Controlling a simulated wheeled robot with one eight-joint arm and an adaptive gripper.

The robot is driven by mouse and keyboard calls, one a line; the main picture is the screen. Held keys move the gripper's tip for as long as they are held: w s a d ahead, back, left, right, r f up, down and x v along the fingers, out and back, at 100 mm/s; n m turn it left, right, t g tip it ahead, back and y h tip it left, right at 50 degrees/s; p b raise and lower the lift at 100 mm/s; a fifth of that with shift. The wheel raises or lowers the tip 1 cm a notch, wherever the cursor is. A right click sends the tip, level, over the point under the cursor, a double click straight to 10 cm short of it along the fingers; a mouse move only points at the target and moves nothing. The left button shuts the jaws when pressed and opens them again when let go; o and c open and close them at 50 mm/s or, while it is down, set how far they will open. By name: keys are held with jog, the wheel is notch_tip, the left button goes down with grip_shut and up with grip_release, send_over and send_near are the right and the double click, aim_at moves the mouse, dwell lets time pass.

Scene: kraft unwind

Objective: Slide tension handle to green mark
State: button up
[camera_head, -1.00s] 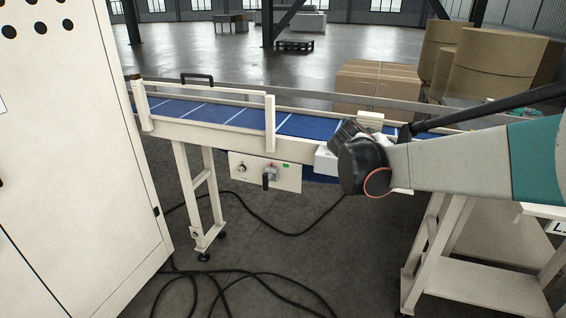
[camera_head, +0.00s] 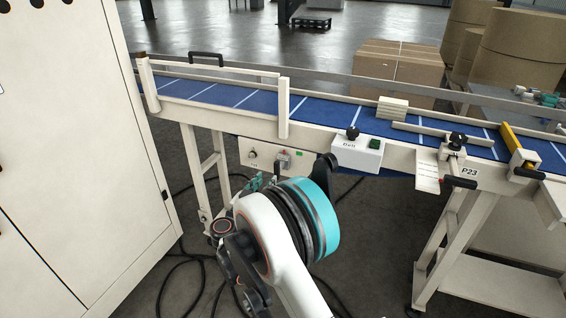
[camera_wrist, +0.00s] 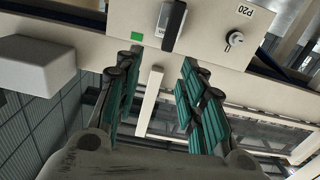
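The tension handle, a black grip on a grey block (camera_wrist: 172,28), sits on a cream panel under the conveyor. In the head view, the handle's grey block (camera_head: 282,155) shows at the panel's middle, and its lower part is hidden behind my arm. The green mark (camera_wrist: 137,37) is a small rectangle beside the handle, to its left in the wrist view and to its right in the head view (camera_head: 299,153), apart from it. My gripper (camera_wrist: 160,63) is open and empty, its fingers pointing at the panel below the handle in the wrist view, with no contact visible.
A round knob (camera_wrist: 234,38) is on the same panel. A white switch box (camera_head: 358,150) projects beside it. The blue conveyor (camera_head: 230,97) runs above. A tall white cabinet (camera_head: 70,150) stands at the left, and cables lie on the floor.

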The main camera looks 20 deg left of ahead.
aim_at(276, 167)
jog(key=w+b, duration=0.1)
jog(key=w, duration=0.2)
jog(key=w+f+b, duration=0.1)
jog(key=w, duration=0.3)
jog(key=w+b, duration=0.2)
jog(key=w, duration=0.2)
jog(key=shift+w+f, duration=0.15)
jog(key=shift+w, duration=0.85)
grip_shut()
